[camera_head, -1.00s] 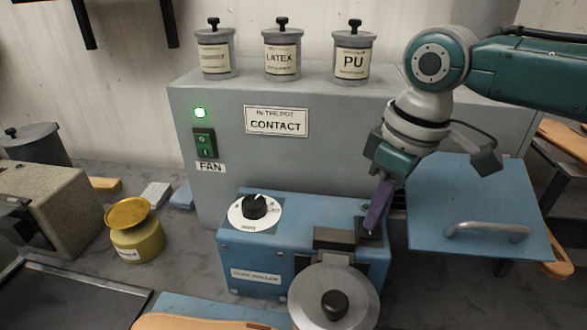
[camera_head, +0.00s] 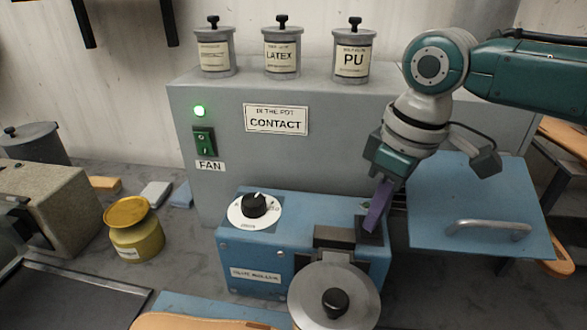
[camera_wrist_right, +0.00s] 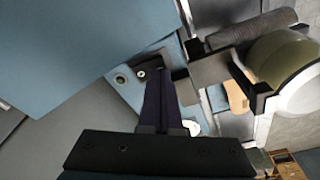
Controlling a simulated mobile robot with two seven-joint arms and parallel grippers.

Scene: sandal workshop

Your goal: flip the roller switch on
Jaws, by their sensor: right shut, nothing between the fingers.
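The blue roller machine (camera_head: 265,265) stands on the bench, with a black dial (camera_head: 254,205) on a white disc on its top left. My right gripper (camera_head: 373,226) has its purple fingers closed and empty. Their tips are down at a small dark switch block at the machine's top right, which they mostly hide. In the right wrist view the fingers (camera_wrist_right: 152,80) reach a dark plate with a silver round part (camera_wrist_right: 141,73). A small green round part (camera_wrist_right: 120,79) sits beside it. I cannot tell the switch's position. My left gripper is out of view.
A lidded metal pot (camera_head: 335,295) is in front, a yellow jar (camera_head: 135,235) at left, a blue panel with a handle (camera_head: 485,229) at right.

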